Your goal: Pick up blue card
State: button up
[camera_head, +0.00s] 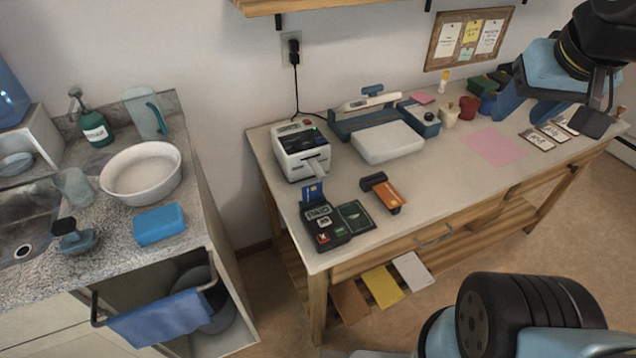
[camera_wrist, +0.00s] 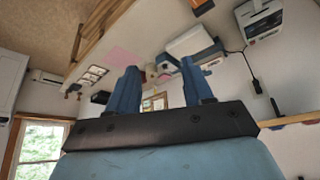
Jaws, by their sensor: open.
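In the head view a blue card (camera_head: 313,191) stands upright in the back of a dark card terminal (camera_head: 335,222). The terminal sits at the table's near left corner. My gripper (camera_wrist: 160,72) shows in the wrist view, its two dark blue fingers apart with nothing held between them. In the head view my arm is at the upper right, over the table's far right end, well away from the card. I cannot make out the blue card in the wrist view.
A label printer (camera_head: 302,150) stands behind the terminal. A dark holder with an orange card (camera_head: 388,194) lies to its right. A blue and white scale-like device (camera_head: 385,135) and a pink sheet (camera_head: 494,146) are farther right. The front middle of the table (camera_head: 440,195) is clear.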

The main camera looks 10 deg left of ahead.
jog(key=shift+o, duration=0.7)
jog(key=shift+w+a, duration=0.25)
jog(key=o, duration=0.5)
jog(key=w+a+f+n+g, duration=0.1)
jog(key=w+a+f, duration=0.1)
jog(key=w+a, duration=0.3)
jog(key=shift+w+a+f+n, duration=0.2)
jog(key=shift+w+a+n, duration=0.1)
jog(key=shift+a, duration=0.45)
jog(key=n+g, duration=0.5)
send_over(312, 191)
notch_tip(312, 191, down, 17)
jog(key=f, duration=1.3)
jog(key=shift+w+f, duration=0.1)
jog(key=shift+w, duration=0.1)
